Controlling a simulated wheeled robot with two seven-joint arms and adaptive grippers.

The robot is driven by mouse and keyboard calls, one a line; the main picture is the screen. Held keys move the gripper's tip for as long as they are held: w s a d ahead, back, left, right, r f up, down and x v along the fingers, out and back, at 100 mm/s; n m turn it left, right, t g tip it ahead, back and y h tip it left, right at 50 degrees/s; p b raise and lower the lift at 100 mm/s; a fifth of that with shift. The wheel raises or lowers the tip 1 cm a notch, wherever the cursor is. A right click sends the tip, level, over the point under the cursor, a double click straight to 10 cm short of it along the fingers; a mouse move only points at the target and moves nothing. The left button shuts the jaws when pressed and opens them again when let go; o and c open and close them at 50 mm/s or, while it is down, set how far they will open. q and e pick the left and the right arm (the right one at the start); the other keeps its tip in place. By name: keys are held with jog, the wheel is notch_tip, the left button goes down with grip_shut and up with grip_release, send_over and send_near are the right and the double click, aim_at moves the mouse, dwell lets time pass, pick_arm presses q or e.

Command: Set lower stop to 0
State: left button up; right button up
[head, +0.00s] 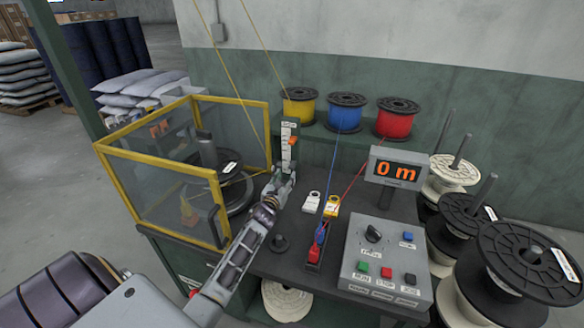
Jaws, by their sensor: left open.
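An upright white scale plate (287,150) stands on the bench behind the yellow-framed guard's right end. An orange marker (292,141) sits on its upper part; the scale's figures are too small to read. The lower stop cannot be told apart at this size, and the scale's foot is partly hidden by my gripper. My left gripper (282,180) reaches in from the lower left and is open at the scale's foot. Whether it touches anything there cannot be told. My right gripper is out of view.
The yellow-framed guard (183,166) stands close left of my gripper. A display (397,172) reads 0 m above a control box (385,262) with buttons and a knob.

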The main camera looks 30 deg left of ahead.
aim_at(291, 169)
pick_arm(q)
jog(key=shift+b+x, duration=0.4)
jog(key=shift+x, duration=4.05)
jog(key=shift+c, duration=0.4)
grip_shut()
